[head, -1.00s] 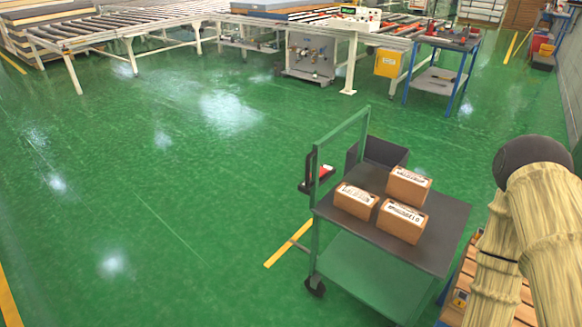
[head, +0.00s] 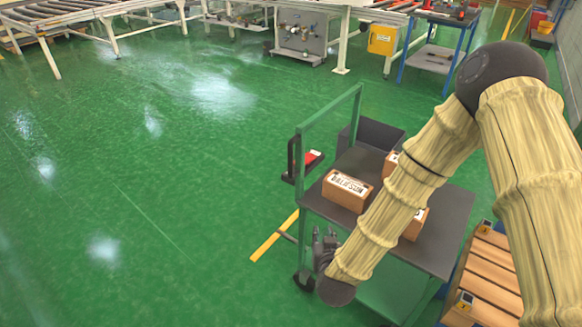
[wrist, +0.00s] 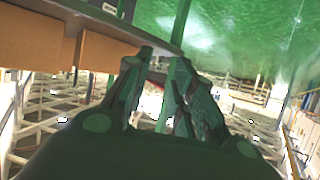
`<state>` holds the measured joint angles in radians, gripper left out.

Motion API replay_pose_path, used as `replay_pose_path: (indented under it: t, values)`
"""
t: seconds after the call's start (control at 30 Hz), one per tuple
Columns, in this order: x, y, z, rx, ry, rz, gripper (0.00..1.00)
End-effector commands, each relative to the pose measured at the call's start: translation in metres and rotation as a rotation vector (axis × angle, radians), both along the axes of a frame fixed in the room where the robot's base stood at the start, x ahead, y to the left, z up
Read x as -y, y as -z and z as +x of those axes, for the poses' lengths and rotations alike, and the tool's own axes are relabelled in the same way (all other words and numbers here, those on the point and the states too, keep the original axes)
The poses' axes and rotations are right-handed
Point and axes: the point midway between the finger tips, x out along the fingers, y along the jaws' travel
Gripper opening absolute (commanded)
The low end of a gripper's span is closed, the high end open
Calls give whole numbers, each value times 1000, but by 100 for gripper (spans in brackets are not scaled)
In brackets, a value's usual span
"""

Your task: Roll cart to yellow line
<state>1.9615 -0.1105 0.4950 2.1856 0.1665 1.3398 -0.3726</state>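The green cart (head: 410,258) has a dark grey top shelf, a lower green shelf and a green handle frame (head: 331,115) on its left side. Brown boxes sit on top; one (head: 348,189) shows clearly and others are partly hidden by my arm. A yellow line (head: 275,237) lies on the floor left of the cart, partly hidden by it. My gripper (head: 325,240) is low beside the cart's left edge, near the frame's lower post. In the wrist view my gripper (wrist: 162,58) has a gap between its fingers, with a green post (wrist: 181,22) just beyond the tips.
A dark bin (head: 372,134) stands behind the cart. A wooden pallet (head: 492,272) lies close on the right. A blue-legged table (head: 440,50) and a roller conveyor (head: 70,22) stand at the back. The green floor on the left is clear.

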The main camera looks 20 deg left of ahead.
Motion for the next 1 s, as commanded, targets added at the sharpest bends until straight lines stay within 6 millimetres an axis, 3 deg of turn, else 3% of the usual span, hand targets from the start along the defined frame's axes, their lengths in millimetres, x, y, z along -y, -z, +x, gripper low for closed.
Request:
replay_pose_path:
  t: [0.03,0.1,0.2,0.33,0.57,1.0]
  values:
    - [-29,-22,16,95,0,21,25]
    - [-60,-58,31,210,12,41,25]
    - [-91,-102,41,333,34,64,25]
    - [-113,-136,46,422,58,79,25]
    - [-122,-148,60,448,68,84,25]
    - [-137,-147,127,446,68,84,25]
